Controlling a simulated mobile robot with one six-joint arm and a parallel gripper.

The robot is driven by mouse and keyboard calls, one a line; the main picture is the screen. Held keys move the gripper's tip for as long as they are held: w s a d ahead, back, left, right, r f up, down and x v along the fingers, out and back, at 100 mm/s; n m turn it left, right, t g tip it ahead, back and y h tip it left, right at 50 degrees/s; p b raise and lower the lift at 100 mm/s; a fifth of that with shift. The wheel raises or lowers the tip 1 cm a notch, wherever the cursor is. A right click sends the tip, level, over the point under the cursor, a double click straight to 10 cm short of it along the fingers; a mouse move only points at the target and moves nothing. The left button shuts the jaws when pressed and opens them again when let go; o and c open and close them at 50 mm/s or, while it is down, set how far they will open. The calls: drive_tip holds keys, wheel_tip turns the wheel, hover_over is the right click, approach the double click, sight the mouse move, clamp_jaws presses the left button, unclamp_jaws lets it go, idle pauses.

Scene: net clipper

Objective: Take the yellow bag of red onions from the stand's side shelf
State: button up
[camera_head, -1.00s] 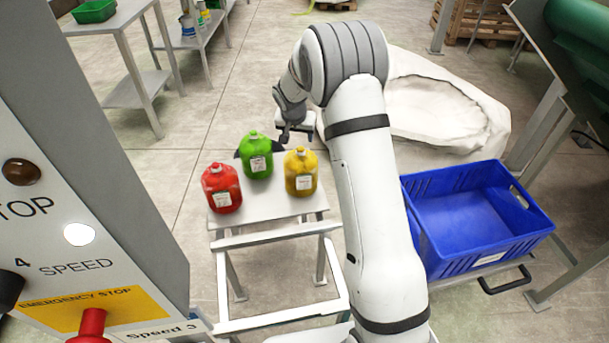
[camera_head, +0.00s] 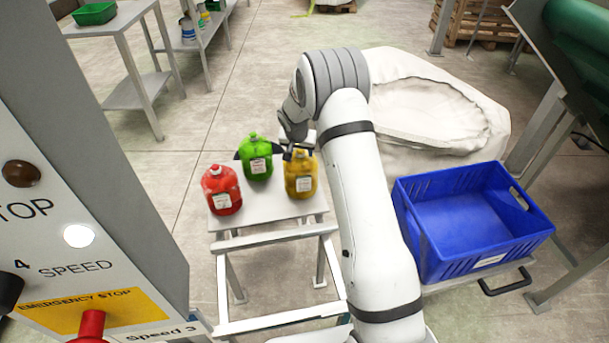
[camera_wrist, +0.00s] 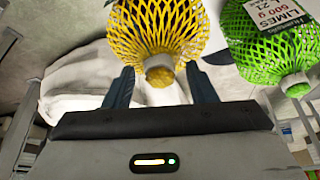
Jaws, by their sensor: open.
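The yellow bag of red onions (camera_head: 300,181) stands upright at the right of the stand's side shelf (camera_head: 262,207), with a white label on its front. My gripper (camera_head: 297,152) is at the top of this bag, at its far side. In the wrist view the yellow net bag (camera_wrist: 160,35) shows with its tied end pointing between the two dark fingers of my gripper (camera_wrist: 162,88). The fingers are open, one on each side of the tied end. Whether they touch the net I cannot tell.
A green bag of limes (camera_head: 256,158) stands close at the left of the yellow bag; it also shows in the wrist view (camera_wrist: 270,45). A red bag (camera_head: 221,190) stands further left. A blue crate (camera_head: 470,222) is at the right, and a white sack (camera_head: 440,105) lies behind.

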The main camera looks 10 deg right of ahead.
drive_tip(key=shift+s, duration=0.1)
clamp_jaws()
idle(0.5)
